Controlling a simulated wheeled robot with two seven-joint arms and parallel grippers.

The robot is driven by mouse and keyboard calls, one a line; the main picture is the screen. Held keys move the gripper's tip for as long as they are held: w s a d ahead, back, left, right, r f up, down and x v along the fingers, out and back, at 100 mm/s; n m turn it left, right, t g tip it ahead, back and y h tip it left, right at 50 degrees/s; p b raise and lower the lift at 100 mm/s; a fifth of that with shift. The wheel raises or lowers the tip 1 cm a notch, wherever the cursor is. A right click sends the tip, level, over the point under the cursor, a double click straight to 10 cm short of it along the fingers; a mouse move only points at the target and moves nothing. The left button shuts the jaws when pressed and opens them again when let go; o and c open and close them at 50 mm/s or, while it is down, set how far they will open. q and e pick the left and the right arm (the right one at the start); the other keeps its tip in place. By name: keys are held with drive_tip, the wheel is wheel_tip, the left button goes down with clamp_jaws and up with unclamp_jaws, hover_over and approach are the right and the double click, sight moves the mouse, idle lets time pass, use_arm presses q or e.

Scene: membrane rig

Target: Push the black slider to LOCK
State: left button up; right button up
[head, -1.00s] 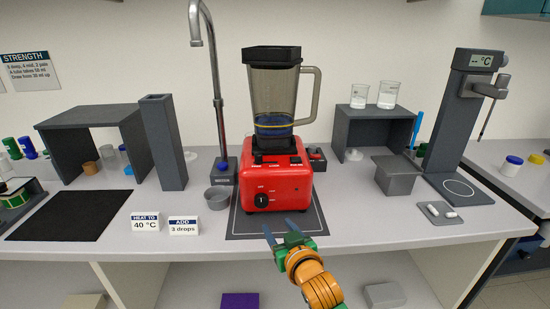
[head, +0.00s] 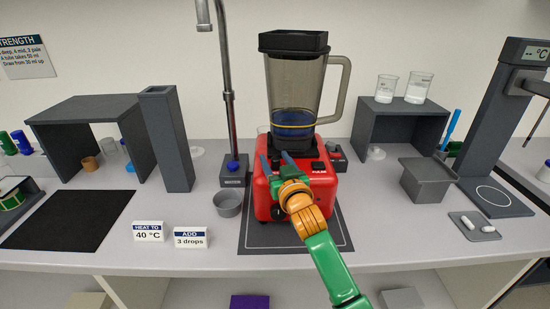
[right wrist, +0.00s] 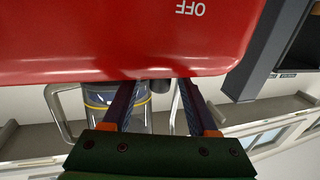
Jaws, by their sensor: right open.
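The red blender base (head: 263,207) stands on a grey mat (head: 335,232) at the middle of the bench. A clear jug (head: 296,80) with a black lid and blue contents sits on it. My right gripper (head: 275,160) is open, its two fingers apart and empty over the base's front top edge, below the jug. The black slider cannot be made out; the gripper covers much of the control panel and dial. In the right wrist view, the red base (right wrist: 110,40) with an OFF label fills the top, and the gripper's fingers (right wrist: 153,95) point towards it. My left gripper is out of view.
A tap (head: 232,110) and a small grey cup (head: 228,204) stand left of the blender. Two signs (head: 149,232) (head: 191,237) are at the front left. A grey bin (head: 427,180) and a shelf with beakers (head: 405,125) are at the right.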

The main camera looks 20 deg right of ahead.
drive_tip(key=shift+w+f, duration=0.1)
drive_tip(key=shift+w, duration=0.2)
drive_tip(key=shift+s, duration=0.25)
drive_tip(key=shift+c, duration=0.4)
clamp_jaws()
idle(0.6)
